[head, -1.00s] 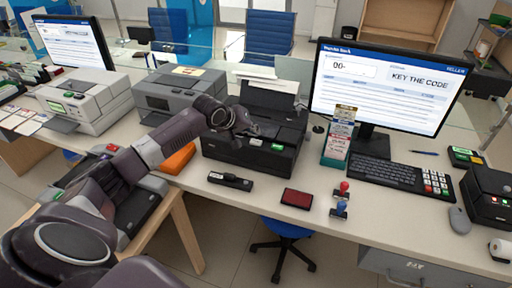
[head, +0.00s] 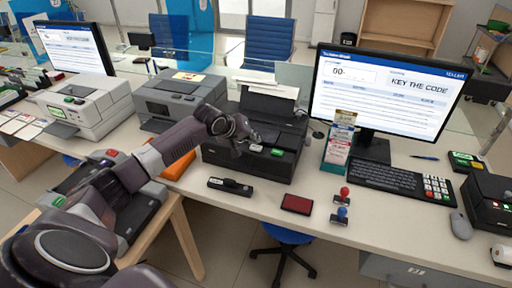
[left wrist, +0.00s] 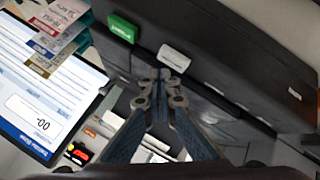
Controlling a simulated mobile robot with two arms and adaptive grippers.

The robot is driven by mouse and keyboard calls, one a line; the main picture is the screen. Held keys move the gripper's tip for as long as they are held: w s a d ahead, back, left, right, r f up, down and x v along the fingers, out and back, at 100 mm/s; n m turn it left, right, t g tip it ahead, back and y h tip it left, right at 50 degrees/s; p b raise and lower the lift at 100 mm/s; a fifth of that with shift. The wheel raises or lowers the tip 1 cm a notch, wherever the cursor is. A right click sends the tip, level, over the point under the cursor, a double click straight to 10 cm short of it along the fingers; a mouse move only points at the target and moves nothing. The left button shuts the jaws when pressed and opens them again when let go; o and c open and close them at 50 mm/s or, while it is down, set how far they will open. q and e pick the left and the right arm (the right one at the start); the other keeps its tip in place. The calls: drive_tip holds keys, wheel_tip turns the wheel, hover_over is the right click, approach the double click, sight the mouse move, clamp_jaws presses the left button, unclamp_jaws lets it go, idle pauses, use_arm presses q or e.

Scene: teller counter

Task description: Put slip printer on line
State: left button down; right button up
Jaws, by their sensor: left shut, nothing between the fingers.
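The black slip printer (head: 250,172) stands on the counter left of the monitor, with white paper standing in its back. Its front panel has a lit green button (head: 277,152) and a pale button (head: 256,148) beside it. In the left wrist view the green button (left wrist: 122,28) and pale button (left wrist: 173,57) also show. My left gripper (head: 247,143) is shut and empty, above the printer's front left. In the left wrist view its fingertips (left wrist: 160,76) lie close to the pale button; I cannot tell if they touch. My right gripper is out of view.
A monitor (head: 385,92) and keyboard (head: 388,180) stand to the right, with a card rack (head: 338,145) beside the printer. A black stapler-like item (head: 230,186), red ink pad (head: 297,204) and stamps (head: 342,205) lie in front. A grey printer (head: 180,98) stands left.

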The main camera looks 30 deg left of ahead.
sight(254, 148)
use_arm(q)
drive_tip(key=shift+f, duration=0.2)
idle(0.5)
drive_tip(key=shift+f, duration=0.15)
drive_tip(key=shift+f, duration=0.6)
idle(0.8)
drive_tip(key=shift+r+p, duration=0.9)
drive_tip(key=shift+p, duration=0.4)
drive_tip(key=shift+r, duration=0.1)
wheel_tip(254, 148, up, 5)
drive_tip(key=p, duration=0.5)
